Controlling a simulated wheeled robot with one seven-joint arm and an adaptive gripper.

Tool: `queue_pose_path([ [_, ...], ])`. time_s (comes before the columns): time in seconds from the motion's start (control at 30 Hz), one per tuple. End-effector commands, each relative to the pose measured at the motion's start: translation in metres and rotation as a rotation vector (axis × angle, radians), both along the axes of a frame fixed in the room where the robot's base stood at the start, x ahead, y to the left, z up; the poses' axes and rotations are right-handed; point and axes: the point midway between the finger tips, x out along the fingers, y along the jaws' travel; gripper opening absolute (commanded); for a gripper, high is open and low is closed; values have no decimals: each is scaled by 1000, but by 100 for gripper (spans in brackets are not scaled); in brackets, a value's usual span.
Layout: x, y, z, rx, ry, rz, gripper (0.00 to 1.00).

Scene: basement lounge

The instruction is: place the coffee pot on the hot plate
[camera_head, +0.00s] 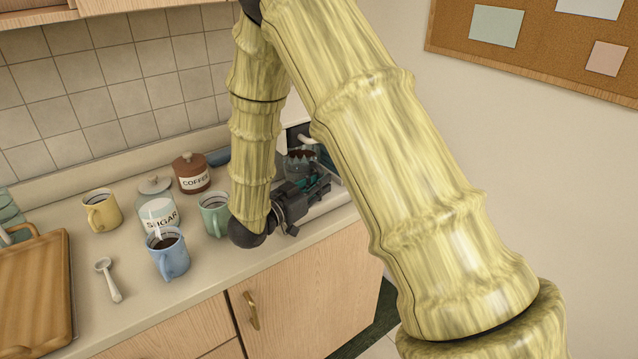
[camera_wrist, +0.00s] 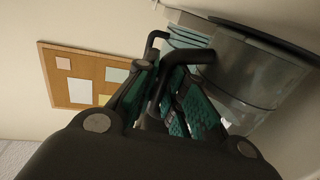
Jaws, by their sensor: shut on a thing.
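The coffee pot (camera_head: 300,165) shows as a small dark glass body with a reddish-brown rim, beside the coffee maker on the right end of the counter. My gripper (camera_head: 318,185) is just in front of it, shut on its handle. In the wrist view my gripper (camera_wrist: 165,95) has teal finger pads closed around the black handle (camera_wrist: 190,57). The glass pot (camera_wrist: 265,80) fills the right side there. The coffee maker (camera_head: 296,131) is partly hidden by my arm. I cannot make out the hot plate, or whether the pot touches it.
A green mug (camera_head: 213,214), sugar jar (camera_head: 157,202), coffee canister (camera_head: 190,174), blue mug (camera_head: 169,255) and yellow mug (camera_head: 102,211) stand left of my arm. A scoop (camera_head: 109,280) and wooden tray (camera_head: 36,290) lie further left. The tiled wall (camera_head: 60,110) bounds the counter behind.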

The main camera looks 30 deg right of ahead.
Motion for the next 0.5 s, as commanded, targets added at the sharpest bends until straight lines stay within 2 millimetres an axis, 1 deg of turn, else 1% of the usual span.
queue_pose_path([
  [0.23,0,0,-3,-1,-1,0,0],
  [0.27,0,0,-4,0,0,0,16],
  [0.3,0,0,-3,0,0,0,23],
  [0.37,0,0,-3,1,0,0,33],
  [0.5,0,0,-3,1,0,0,33],
])
